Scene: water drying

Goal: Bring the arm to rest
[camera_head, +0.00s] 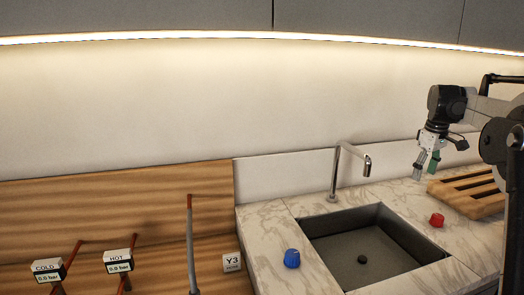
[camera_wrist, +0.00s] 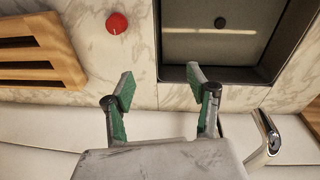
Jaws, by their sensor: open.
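My gripper (camera_head: 428,166) hangs at the right in the head view, above the marble counter near the wooden rack. In the wrist view my gripper (camera_wrist: 160,92) shows its two green-padded fingers spread wide apart, with nothing between them. It is open and empty, and I see it touching nothing. My arm reaches in from the right edge of the head view.
The sink (camera_head: 328,225) lies left of my gripper, with a bent faucet (camera_head: 334,178) behind it. A red knob (camera_head: 437,220) and a blue knob (camera_head: 292,258) flank it. The slatted wooden rack (camera_head: 462,190) is at right. COLD (camera_head: 47,268) and HOT (camera_head: 118,261) gauges stand left.

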